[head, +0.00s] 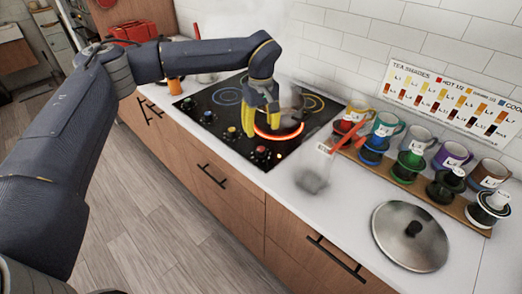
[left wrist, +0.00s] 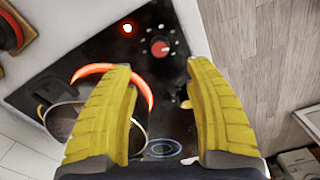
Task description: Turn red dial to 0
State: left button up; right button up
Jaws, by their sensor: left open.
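The red dial (head: 262,153) is on the front edge of the black cooktop (head: 222,122), nearest the right end of the row of dials. In the left wrist view the red dial (left wrist: 160,47) shows with marks around it, and a red light (left wrist: 127,28) glows beside it. My left gripper (head: 261,122) is open, with yellow fingers pointing down over the cooktop. In the left wrist view the dial appears just beyond and between the fingertips of my left gripper (left wrist: 160,72). The fingers are apart from the dial. My right gripper is not in view.
A burner (head: 278,137) glows orange-red, with a metal pot (head: 292,104) at it, close to my fingers. Mugs, colored cups and a round metal lid (head: 410,237) are at right. A tea shades chart (head: 452,97) leans on the wall.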

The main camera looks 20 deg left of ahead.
aim_at(261, 149)
pick_arm(q)
notch_tip(261, 149, down, 11)
jog(key=shift+r, duration=0.2)
dwell(0.3)
grip_shut()
dwell(0.4)
